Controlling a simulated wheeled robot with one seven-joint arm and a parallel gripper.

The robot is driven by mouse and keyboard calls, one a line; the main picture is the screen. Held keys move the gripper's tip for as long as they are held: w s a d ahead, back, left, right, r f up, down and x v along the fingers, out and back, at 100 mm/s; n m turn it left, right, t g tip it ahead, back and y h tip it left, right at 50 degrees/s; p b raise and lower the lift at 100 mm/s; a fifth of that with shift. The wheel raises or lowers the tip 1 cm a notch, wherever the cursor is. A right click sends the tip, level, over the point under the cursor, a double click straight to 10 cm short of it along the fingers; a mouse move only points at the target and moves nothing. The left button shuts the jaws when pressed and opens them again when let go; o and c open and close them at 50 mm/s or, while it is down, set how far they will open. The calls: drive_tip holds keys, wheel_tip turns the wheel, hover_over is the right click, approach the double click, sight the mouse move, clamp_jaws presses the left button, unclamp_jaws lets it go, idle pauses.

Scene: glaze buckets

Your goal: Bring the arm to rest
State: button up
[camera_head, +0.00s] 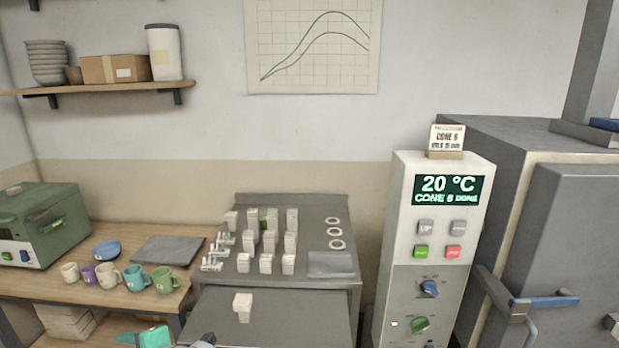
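The fingers of my gripper do not show in the head view. A small dark grey piece (205,340) pokes up at the bottom edge, left of centre, and may be part of my arm. Whether anything is held is hidden.
A wooden bench (30,285) at left bears a green machine (45,222), several mugs and a blue bowl (106,250). A grey cabinet (330,205) holds several white pieces. The controller (405,235) reads 20 °C; a kiln (570,240) with a handle (545,301) stands right.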

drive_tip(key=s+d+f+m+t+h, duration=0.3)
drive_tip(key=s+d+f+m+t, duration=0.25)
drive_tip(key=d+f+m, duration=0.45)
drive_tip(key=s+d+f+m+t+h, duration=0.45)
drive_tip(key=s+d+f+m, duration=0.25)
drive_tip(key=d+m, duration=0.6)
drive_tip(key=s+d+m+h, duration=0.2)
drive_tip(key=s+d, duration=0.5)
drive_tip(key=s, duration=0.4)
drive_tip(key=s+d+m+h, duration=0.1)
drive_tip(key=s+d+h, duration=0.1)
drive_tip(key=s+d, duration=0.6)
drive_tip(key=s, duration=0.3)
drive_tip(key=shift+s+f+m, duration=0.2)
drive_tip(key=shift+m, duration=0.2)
